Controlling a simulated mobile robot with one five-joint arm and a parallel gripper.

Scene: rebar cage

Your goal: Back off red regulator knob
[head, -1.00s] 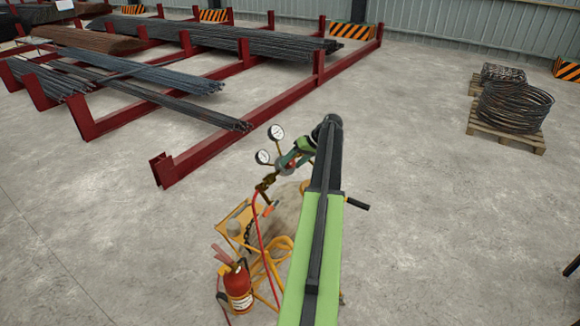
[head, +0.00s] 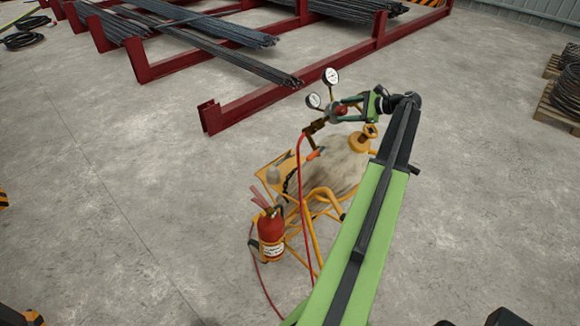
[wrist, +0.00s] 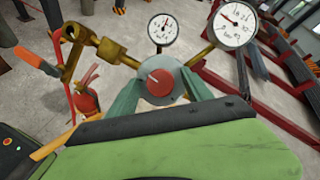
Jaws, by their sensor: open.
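The red regulator knob (wrist: 160,84) sits at the centre of the round grey regulator body (wrist: 168,72) in the wrist view. It also shows small in the head view (head: 342,111). A pale line crosses the knob's face. My gripper (head: 344,107) is open, with its green fingers (wrist: 122,101) on either side of the knob. I cannot tell whether they touch the regulator body. Two white dial gauges (wrist: 163,30) (wrist: 235,23) rise behind the knob. Brass fittings (wrist: 112,49) run to the left. The dusty cylinder (head: 335,165) lies below, with its yellow valve (head: 369,132).
The cylinder is on a yellow cart (head: 322,203). A red fire extinguisher (head: 271,235) stands at the cart's left, and a red hose (head: 300,190) hangs down. Red steel racks with rebar (head: 250,105) stand behind. Open concrete floor lies left and right.

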